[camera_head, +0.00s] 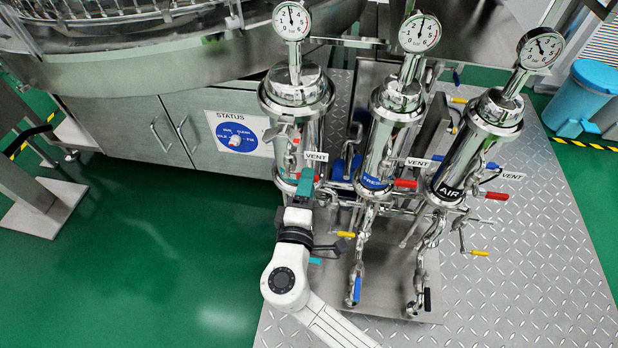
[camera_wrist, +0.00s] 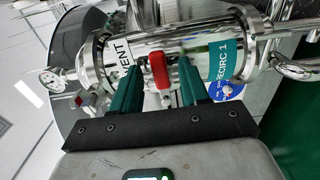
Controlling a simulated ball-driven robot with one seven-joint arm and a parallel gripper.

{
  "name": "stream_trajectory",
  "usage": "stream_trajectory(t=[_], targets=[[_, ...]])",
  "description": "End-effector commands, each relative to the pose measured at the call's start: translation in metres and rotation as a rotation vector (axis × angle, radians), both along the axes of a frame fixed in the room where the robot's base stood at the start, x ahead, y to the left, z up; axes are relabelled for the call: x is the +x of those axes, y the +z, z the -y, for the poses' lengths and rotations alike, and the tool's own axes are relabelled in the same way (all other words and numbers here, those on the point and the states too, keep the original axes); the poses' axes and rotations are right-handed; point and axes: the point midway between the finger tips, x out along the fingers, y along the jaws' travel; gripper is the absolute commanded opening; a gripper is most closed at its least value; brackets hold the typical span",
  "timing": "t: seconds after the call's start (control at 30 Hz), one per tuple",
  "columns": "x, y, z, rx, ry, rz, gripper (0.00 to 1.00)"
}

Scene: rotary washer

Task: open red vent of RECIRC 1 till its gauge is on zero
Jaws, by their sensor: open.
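The RECIRC 1 housing (camera_head: 296,95) is the leftmost of three upright steel filter cylinders in the head view. In the wrist view it lies sideways, with a green RECIRC 1 label (camera_wrist: 228,58) and a VENT tag (camera_wrist: 122,52). Its red vent handle (camera_wrist: 158,72) shows between the two green fingers of my gripper (camera_wrist: 160,70). The fingers are open, one on each side of the handle; I cannot tell if they touch it. In the head view my gripper (camera_head: 306,182) is at the housing's lower front. The round gauge (camera_head: 292,21) on top has its needle roughly upright, off what I can read clearly.
The FRESH housing (camera_head: 392,130) and AIR housing (camera_head: 475,145) stand to the right, with gauges and red vent handles (camera_head: 405,183). Pipes with blue, black and yellow valve handles lie below. A steel cabinet with a STATUS sign (camera_head: 240,118) is behind. Green floor is free at left.

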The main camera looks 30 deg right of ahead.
Motion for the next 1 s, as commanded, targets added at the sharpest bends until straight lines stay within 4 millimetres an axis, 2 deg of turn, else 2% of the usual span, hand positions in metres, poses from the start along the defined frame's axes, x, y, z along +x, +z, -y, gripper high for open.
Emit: stream_trajectory(t=[0.2,0.57,1.0], targets=[[0.018,-0.001,0.014,0.000,-0.002,0.000,0.45],[0.021,0.000,0.016,0.000,-0.001,0.000,0.45],[0.021,0.000,0.016,0.001,-0.001,-0.001,0.03]])
